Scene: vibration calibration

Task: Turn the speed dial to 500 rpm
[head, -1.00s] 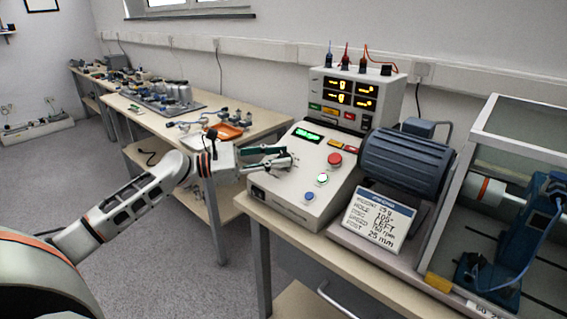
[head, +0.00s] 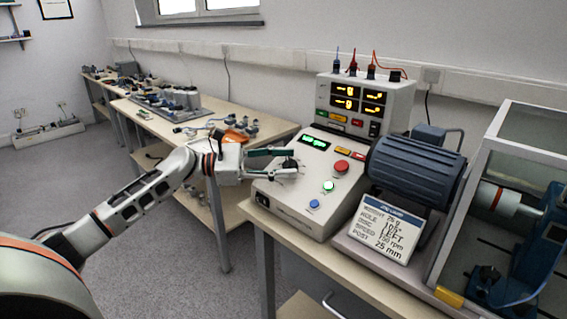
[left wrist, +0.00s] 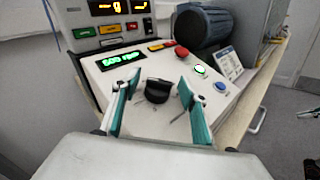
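The speed dial is a black knob (left wrist: 158,90) on the sloping face of the beige control box (head: 262,188). In the head view the dial (head: 290,164) is partly hidden by my left gripper (head: 296,162). In the left wrist view the gripper's teal-lined fingers (left wrist: 157,88) are open, one on each side of the dial, with gaps between them and it. The green display (left wrist: 120,60) is lit behind the dial; it seems to read 500 rpm, but the first digit is blurred.
Red (head: 342,167), green (head: 328,186) and blue (head: 314,204) buttons sit right of the dial. A text card (head: 388,228) stands before a dark motor (head: 415,170). A lit meter unit (head: 365,105) stands behind. A second bench (head: 130,108) holds parts at left.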

